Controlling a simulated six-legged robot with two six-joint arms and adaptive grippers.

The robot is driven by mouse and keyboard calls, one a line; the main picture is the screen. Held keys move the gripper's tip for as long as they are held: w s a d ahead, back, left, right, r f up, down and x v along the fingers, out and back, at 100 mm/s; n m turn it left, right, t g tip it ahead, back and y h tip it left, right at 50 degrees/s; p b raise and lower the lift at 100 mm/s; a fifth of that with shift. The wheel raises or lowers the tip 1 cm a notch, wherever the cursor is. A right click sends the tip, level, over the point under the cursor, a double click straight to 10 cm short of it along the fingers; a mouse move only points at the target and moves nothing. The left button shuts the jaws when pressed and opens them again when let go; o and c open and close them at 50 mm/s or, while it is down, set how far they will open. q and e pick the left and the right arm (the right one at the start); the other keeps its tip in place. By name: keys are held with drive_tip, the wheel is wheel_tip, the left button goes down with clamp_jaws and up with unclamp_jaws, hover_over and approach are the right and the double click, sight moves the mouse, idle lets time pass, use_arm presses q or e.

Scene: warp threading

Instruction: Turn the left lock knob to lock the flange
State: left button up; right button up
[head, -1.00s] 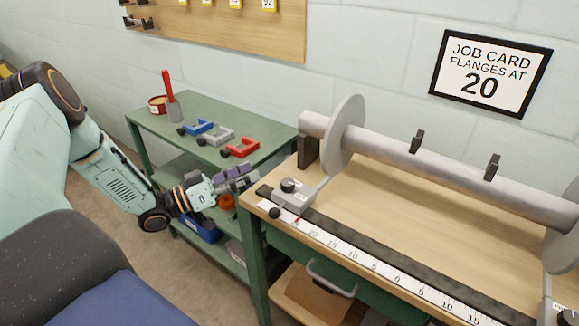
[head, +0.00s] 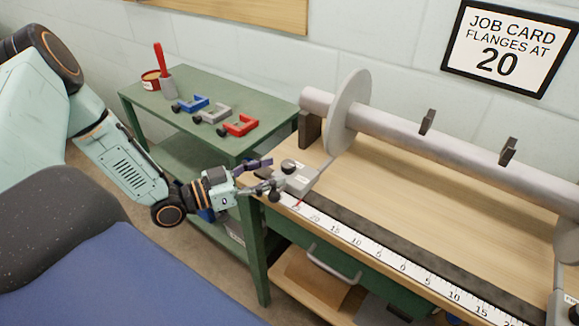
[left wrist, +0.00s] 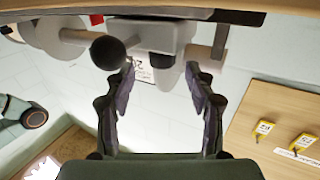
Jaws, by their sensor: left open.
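The left flange (head: 347,112) is a grey disc around the long grey beam (head: 400,130). Its arm runs down to a grey lock block (head: 301,181) at the left end of the ruler rail. A round black knob (head: 288,166) sits on the block, and a black ball (head: 274,196) sticks out at its front. My left gripper (head: 267,176) is open, its fingers at the block's left side. In the left wrist view the black ball (left wrist: 108,52) and grey block (left wrist: 165,36) lie just beyond the open fingers (left wrist: 158,90). Contact cannot be told. My right gripper is out of view.
A green cart (head: 195,85) at the left holds blue (head: 188,104), grey (head: 210,115) and red (head: 239,125) clamps. The ruler (head: 380,258) runs along the wooden bench's (head: 430,215) front. A job card (head: 505,48) on the wall reads 20.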

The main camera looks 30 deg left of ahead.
sight(290, 163)
use_arm(q)
drive_tip(key=b+x, duration=0.1)
drive_tip(key=x, duration=0.3)
drive_tip(key=shift+f, duration=0.2)
drive_tip(key=shift+w+b, duration=0.4)
drive_tip(key=shift+w+d, duration=0.15)
drive_tip(key=shift+w, duration=0.05)
drive_tip(key=shift+w+d+r, duration=0.1)
drive_tip(key=shift+d+r, duration=0.1)
drive_tip(key=shift+d, duration=0.05)
drive_tip(key=shift+w+a+f, duration=0.1)
drive_tip(key=shift+a+f, duration=0.05)
drive_tip(key=shift+c, duration=1)
drive_tip(key=c, duration=0.5)
clamp_jaws()
drive_tip(key=shift+m+g+h+p, duration=0.3)
drive_tip(key=shift+m+g+h, duration=0.35)
drive_tip(key=shift+h, duration=0.25)
